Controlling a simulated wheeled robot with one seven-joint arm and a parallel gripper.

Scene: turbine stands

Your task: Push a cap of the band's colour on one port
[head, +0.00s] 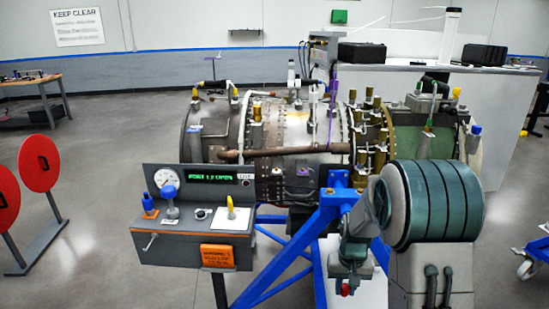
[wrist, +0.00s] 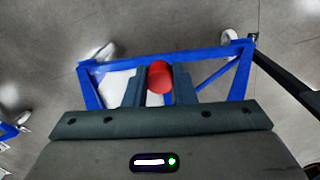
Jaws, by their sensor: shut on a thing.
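My gripper (wrist: 159,90) is shut on a red cap (wrist: 159,76), held between its two fingers in the wrist view. In the head view my gripper (head: 347,277) points down at the lower right of centre, with the red cap (head: 345,289) at its tip. The turbine (head: 290,130) lies behind it, with several ports and fittings, some topped yellow or blue. A purple strip (head: 333,100) runs up near its middle. I cannot tell which port carries the band. The cap is apart from any port.
A grey console (head: 180,240) with a gauge, a green-lit display reading roughly "PORT L2 OPEN", and blue and yellow knob-like parts stands at left. The blue stand frame (head: 325,215) is close to my gripper. Red round signs (head: 38,163) stand far left. Open floor lies between.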

